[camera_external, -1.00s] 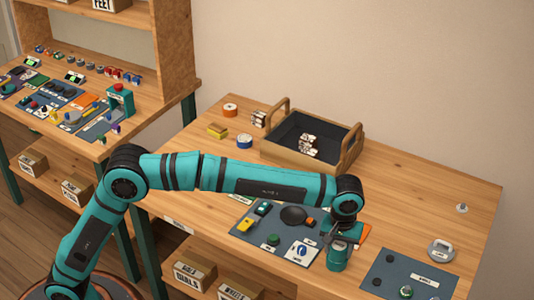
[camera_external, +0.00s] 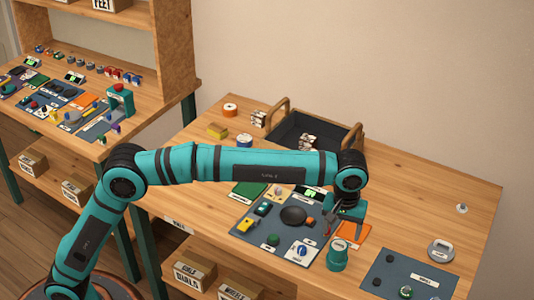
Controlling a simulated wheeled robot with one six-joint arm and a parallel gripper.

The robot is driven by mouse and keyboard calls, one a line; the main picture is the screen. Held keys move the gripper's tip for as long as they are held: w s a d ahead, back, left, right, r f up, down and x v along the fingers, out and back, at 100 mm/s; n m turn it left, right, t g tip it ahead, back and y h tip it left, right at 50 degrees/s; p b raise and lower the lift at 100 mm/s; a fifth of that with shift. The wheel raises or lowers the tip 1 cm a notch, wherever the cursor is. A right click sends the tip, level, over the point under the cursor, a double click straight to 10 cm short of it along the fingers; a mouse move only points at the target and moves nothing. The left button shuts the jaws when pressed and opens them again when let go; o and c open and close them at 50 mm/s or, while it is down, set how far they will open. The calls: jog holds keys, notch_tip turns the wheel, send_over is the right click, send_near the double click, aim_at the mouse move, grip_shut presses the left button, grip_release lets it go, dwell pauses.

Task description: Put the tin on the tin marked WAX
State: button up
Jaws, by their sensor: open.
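A teal, tin-like cylinder (camera_external: 337,257) stands upright at the front of the table, by the right corner of the blue-grey mat. It has a pale patch on its upper part; I cannot read a WAX mark or tell whether it is one tin or two stacked. A round silver-grey piece (camera_external: 441,250) with a pale label lies at the right; its lettering is too small to read. My gripper (camera_external: 344,230) is open and empty, fingers pointing down, above and slightly behind the teal cylinder and apart from it.
The blue-grey mat (camera_external: 245,247) holds several small parts and a dark round dish (camera_external: 293,215). An orange sheet (camera_external: 354,234) lies behind the cylinder. A second mat (camera_external: 415,272) with knobs is at the right front. A wooden-handled tray (camera_external: 350,143) stands at the back.

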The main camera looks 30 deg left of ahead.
aim_at(339, 245)
jog(key=shift+r, duration=2.05)
jog(key=w+a+r+t+h, duration=0.1)
jog(key=w+a+r, duration=0.2)
jog(key=a, duration=0.4)
jog(key=w+a+r+t+h, duration=0.1)
jog(key=w+a+r, duration=0.2)
jog(key=a, duration=0.3)
jog(key=w+a+r+t+h, duration=0.1)
jog(key=w+a+r, duration=0.25)
jog(key=a, duration=0.35)
jog(key=a+r+t+h, duration=0.1)
jog(key=a+r+t, duration=0.15)
jog(key=a, duration=0.75)
jog(key=a+r+t, duration=0.1)
jog(key=a+r, duration=0.3)
jog(key=a, duration=0.7)
jog(key=s+a+r+m+t, duration=0.1)
jog(key=s+a+t, duration=0.25)
jog(key=a, duration=0.65)
jog(key=s+a+t, duration=0.2)
jog(key=s+a, duration=0.3)
jog(key=a, duration=0.6)
jog(key=s+a+f+t+y, duration=0.2)
jog(key=s+a, duration=0.4)
jog(key=s, duration=0.1)
jog(key=s+a+f+m+t+y, duration=0.1)
jog(key=s+a+f+t+y, duration=0.1)
jog(key=s+a, duration=0.5)
jog(key=shift+t, duration=0.7)
jog(key=shift+s+f, duration=0.1)
